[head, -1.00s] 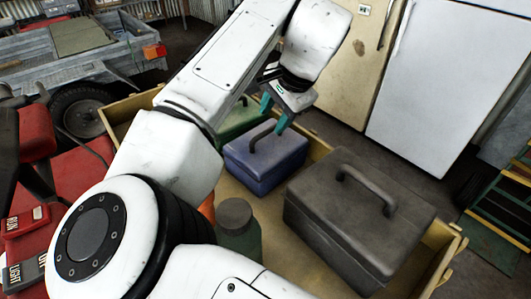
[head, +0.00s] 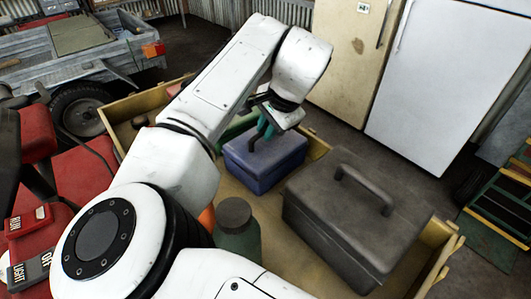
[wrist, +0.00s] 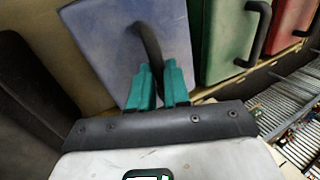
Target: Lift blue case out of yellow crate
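The blue case (head: 262,168) sits in the yellow crate (head: 128,103), between a green case and a large dark grey box. Its dark handle stands up from the lid; the handle also shows in the wrist view, over the blue case (wrist: 95,35). My gripper (head: 264,134) is at the top of the blue case. In the wrist view its teal fingers (wrist: 161,82) stand close together on both sides of the handle and look shut on it.
The dark grey box (head: 345,215) stands close to the right of the blue case. The green case (head: 238,125) is behind it, and a green bottle (head: 238,235) stands in front. A red case (wrist: 290,22) lies beyond. A white fridge (head: 440,85) stands behind the crate.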

